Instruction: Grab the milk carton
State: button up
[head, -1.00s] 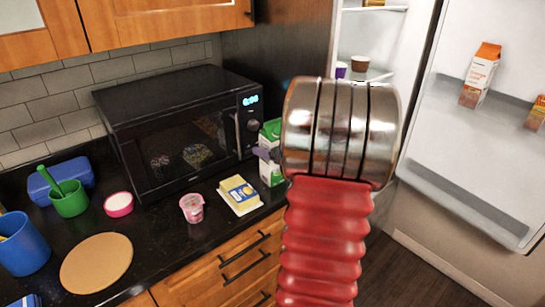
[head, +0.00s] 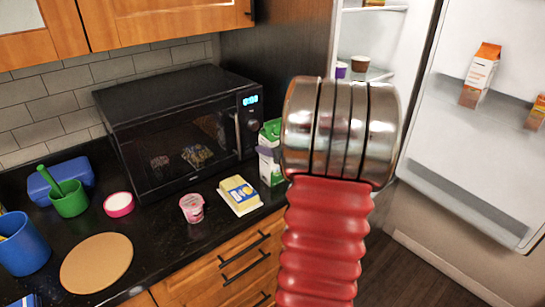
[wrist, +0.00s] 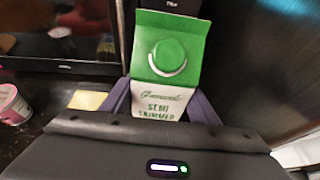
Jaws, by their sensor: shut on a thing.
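The milk carton (head: 270,165) is green and white and stands upright on the counter at the right end of the microwave. My arm hides its right side in the head view. In the wrist view the carton (wrist: 165,60) shows its green top, round green cap and the words "semi skimmed". My gripper (wrist: 160,104) is shut on the carton, with one purple-grey finger on each side of it. The carton's lower part is hidden behind the gripper body in the wrist view.
The black microwave (head: 185,125) stands just left of the carton. A butter pack (head: 239,195) and a pink yogurt cup (head: 192,208) lie in front of it. The open fridge door (head: 465,140) holds an orange-and-white carton (head: 481,75).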

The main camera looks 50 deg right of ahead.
grip_shut()
jog(key=shift+r, duration=0.15)
dwell(0.4)
jog(key=shift+r, duration=0.1)
jog(key=shift+r, duration=4.9)
